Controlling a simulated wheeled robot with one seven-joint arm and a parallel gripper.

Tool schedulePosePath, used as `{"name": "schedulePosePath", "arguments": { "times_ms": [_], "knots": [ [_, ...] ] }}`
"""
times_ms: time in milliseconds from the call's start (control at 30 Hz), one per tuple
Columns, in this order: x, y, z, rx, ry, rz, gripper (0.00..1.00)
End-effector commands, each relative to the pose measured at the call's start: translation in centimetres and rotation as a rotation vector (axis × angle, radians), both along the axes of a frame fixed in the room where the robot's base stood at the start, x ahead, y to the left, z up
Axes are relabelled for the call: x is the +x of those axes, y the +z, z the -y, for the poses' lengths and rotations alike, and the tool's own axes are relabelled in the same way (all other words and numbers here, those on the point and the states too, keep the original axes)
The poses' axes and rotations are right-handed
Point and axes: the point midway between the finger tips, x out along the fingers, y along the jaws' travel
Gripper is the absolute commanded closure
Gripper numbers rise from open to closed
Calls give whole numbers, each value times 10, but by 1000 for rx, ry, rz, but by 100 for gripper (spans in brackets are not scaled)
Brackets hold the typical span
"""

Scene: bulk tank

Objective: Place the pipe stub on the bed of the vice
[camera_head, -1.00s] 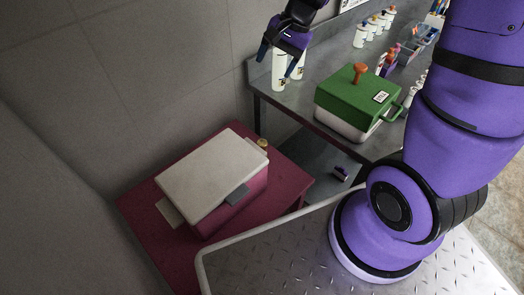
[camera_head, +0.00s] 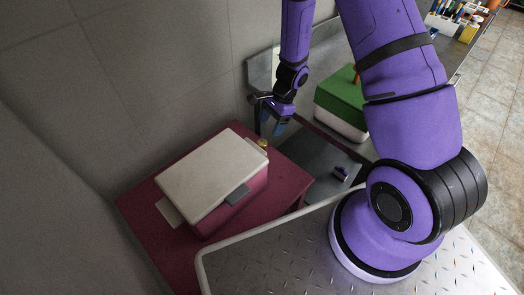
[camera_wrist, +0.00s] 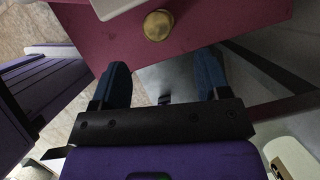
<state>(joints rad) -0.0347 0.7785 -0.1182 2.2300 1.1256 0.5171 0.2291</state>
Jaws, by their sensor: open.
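My gripper (camera_head: 270,122) is open and empty, pointing down near the back right corner of the red table (camera_head: 288,180). Its two blue fingers are spread in the wrist view (camera_wrist: 163,75). A small brass-coloured round piece (camera_head: 262,144) sits on the red table below and beside the fingers; it also shows in the wrist view (camera_wrist: 157,25), ahead of the fingertips. I cannot tell whether it is the pipe stub. A small purple and dark object (camera_head: 341,174) lies on the low grey surface. I cannot make out a vice with certainty.
A white-lidded red box (camera_head: 212,175) with a grey latch fills most of the red table. The wall is close on the left.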

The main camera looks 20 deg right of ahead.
Motion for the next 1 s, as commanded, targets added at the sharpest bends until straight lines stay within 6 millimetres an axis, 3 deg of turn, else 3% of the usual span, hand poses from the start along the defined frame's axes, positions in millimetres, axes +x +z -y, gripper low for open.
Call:
{"name": "schedulePosePath", "arguments": {
  "times_ms": [200, 467, 733, 1000],
  "knots": [
    [-3, -29, -12, 0, 0, -3, 31],
    [-5, -45, -19, 1, 2, -2, 31],
    [-9, -77, -32, 1, 2, -3, 31],
    [-10, -88, -37, 0, 2, 0, 31]
  ]
}}
